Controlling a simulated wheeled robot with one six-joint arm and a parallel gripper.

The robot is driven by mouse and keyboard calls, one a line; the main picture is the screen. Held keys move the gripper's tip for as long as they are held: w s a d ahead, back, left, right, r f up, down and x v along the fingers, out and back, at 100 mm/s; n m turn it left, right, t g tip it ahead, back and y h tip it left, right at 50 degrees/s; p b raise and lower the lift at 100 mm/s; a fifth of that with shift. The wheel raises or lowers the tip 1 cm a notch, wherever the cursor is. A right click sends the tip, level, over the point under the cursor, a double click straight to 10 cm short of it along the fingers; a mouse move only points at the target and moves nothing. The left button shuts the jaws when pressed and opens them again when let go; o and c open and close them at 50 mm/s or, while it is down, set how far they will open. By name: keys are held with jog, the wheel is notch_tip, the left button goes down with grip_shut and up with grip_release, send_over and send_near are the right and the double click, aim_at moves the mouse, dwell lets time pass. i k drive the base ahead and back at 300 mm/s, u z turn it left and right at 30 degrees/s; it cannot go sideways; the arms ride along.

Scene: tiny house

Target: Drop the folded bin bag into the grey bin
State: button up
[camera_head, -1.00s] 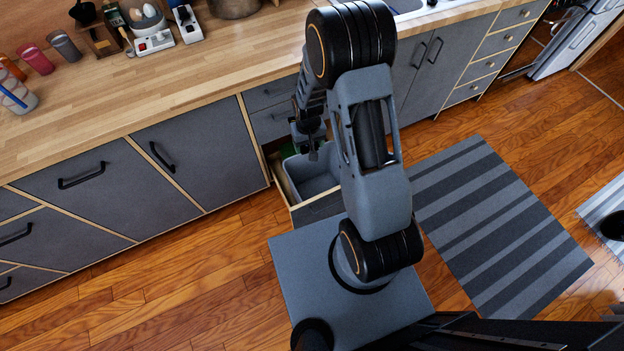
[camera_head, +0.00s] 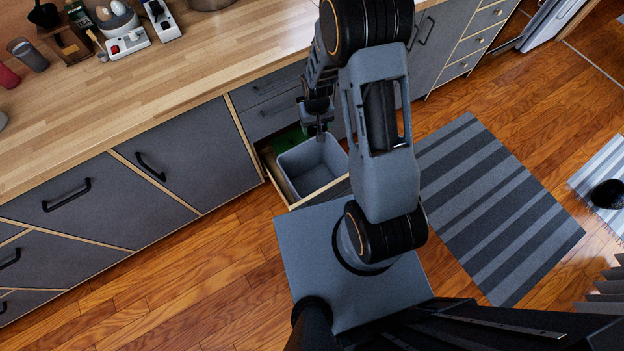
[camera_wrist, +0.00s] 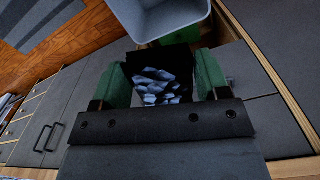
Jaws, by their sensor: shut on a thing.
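The grey bin (camera_head: 330,178) is an open rectangular tub standing in a pulled-out drawer under the counter. In the wrist view, part of the bin (camera_wrist: 150,22) shows at the top, past the fingertips. My gripper (camera_head: 320,132) is above the bin's back edge in the head view. In the wrist view, my gripper (camera_wrist: 160,85) has green finger pads shut on the folded bin bag (camera_wrist: 160,84), a dark bundle with crumpled, shiny bluish patches. The bag is hard to make out in the head view. The visible part of the bin's inside looks empty.
The drawer (camera_head: 270,170) holds a green thing (camera_head: 286,143) behind the bin. The wooden counter (camera_head: 180,85) runs above, with closed grey cabinets (camera_head: 190,155) to the left. A striped rug (camera_head: 490,205) lies on the floor to the right.

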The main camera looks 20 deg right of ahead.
aim_at(318, 186)
jog(key=k, duration=0.5)
jog(key=z, duration=1.6)
jog(key=k, duration=0.75)
jog(key=u, duration=1.4)
jog(key=i, duration=1)
jog(key=z, duration=0.05)
